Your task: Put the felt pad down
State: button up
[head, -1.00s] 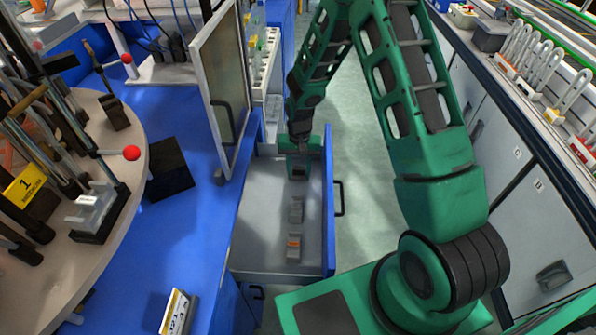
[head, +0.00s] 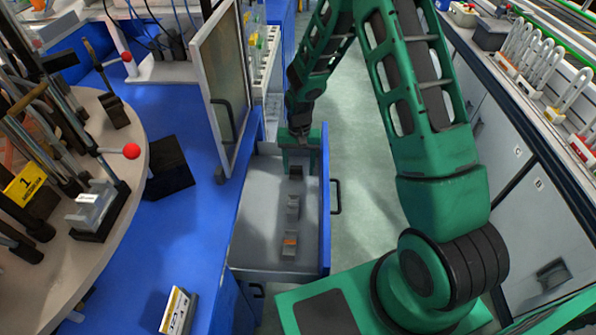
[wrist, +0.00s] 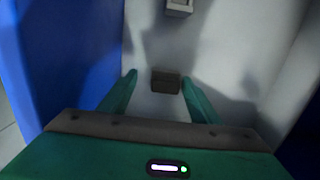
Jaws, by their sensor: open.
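The felt pad, a small dark grey block (wrist: 166,82), lies on the drawer floor between and just beyond my fingertips in the wrist view. In the head view the pad (head: 296,172) is at the far end of the open drawer (head: 258,225), in line with other small blocks. My gripper (wrist: 159,78) is open, with one green finger on each side of the pad and a visible gap to each. In the head view my gripper (head: 300,145) is over the far end of the drawer; its fingertips are hard to make out.
A grey block (head: 292,207) and a block with an orange mark (head: 289,243) lie nearer in the drawer. A framed panel (head: 220,85) stands upright left of the drawer. The blue bench (head: 190,220) is at left; the aisle floor at right is clear.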

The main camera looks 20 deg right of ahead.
notch_tip(320, 180, up, 11)
jog(key=shift+w+d, duration=0.15)
jog(key=shift+w, duration=0.25)
notch_tip(320, 180, up, 14)
jog(key=f+n+t, duration=0.1)
jog(key=n+t, duration=0.1)
send_over(299, 166)
jog(key=s+d, duration=0.3)
jog(key=s, duration=0.4)
jog(key=s+d+r+n+t, duration=0.2)
jog(key=s+d+r+t, duration=0.1)
jog(key=s+r, duration=0.75)
jog(key=s+d+f+m+g, duration=0.1)
jog(key=s+d+m+g, duration=0.1)
jog(key=s+d, duration=0.3)
jog(key=s+d+f+m+g, duration=0.2)
jog(key=s+d+m, duration=0.2)
jog(key=s, duration=0.8)
jog(key=shift+s+d+f, duration=0.25)
jog(key=shift+d+f, duration=0.05)
jog(key=shift+d, duration=0.7)
jog(key=shift+w, duration=0.15)
